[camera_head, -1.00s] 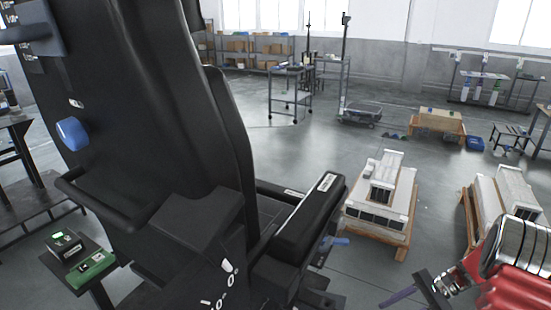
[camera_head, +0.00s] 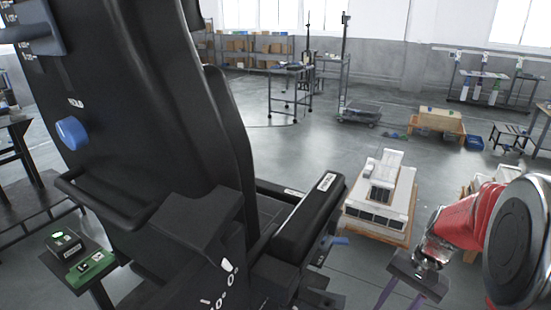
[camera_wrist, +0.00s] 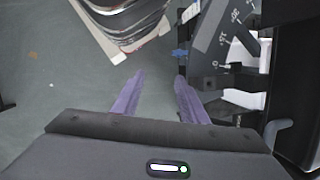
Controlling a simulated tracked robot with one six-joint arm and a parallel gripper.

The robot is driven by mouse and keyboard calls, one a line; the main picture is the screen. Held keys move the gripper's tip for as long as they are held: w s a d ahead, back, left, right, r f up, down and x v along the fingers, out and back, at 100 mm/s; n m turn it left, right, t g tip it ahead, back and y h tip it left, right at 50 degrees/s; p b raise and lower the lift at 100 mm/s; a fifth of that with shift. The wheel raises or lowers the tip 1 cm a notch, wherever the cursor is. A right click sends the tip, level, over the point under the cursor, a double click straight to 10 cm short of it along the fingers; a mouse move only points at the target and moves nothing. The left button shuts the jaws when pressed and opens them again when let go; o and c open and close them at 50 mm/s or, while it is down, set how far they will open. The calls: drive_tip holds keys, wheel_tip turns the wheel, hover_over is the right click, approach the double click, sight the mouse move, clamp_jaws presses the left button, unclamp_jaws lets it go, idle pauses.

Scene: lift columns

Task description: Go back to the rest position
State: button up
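My gripper (camera_head: 399,297) hangs at the lower right of the head view, on the end of my red and silver arm. Its purple fingers point downward and run out of the bottom of the picture. In the wrist view my gripper (camera_wrist: 158,82) shows two purple fingers with a clear gap between them. Nothing is held, and grey floor shows between the fingers. In the head view the gripper is to the right of the large black seat-like unit (camera_head: 150,130) and apart from it.
The black unit carries a blue knob (camera_head: 71,133) and a padded armrest (camera_head: 308,218). A green-lit control box (camera_head: 65,246) stands at lower left. White blocks on a wooden pallet (camera_head: 379,195) lie beyond my gripper. Open floor extends behind, toward a wheeled cart (camera_head: 290,90).

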drive_tip(key=s+a+r+n+t+h, duration=0.1)
drive_tip(key=s+a+r+n+t, duration=0.2)
drive_tip(key=r, duration=0.5)
drive_tip(key=s+a+r+n+t+h, duration=0.2)
drive_tip(key=s+a+r+n+t, duration=0.1)
drive_tip(key=s+a+r, duration=0.5)
drive_tip(key=shift+a+r+n+t+h, duration=0.2)
drive_tip(key=shift+a+n+t+h, duration=0.15)
drive_tip(key=shift+a+n, duration=0.5)
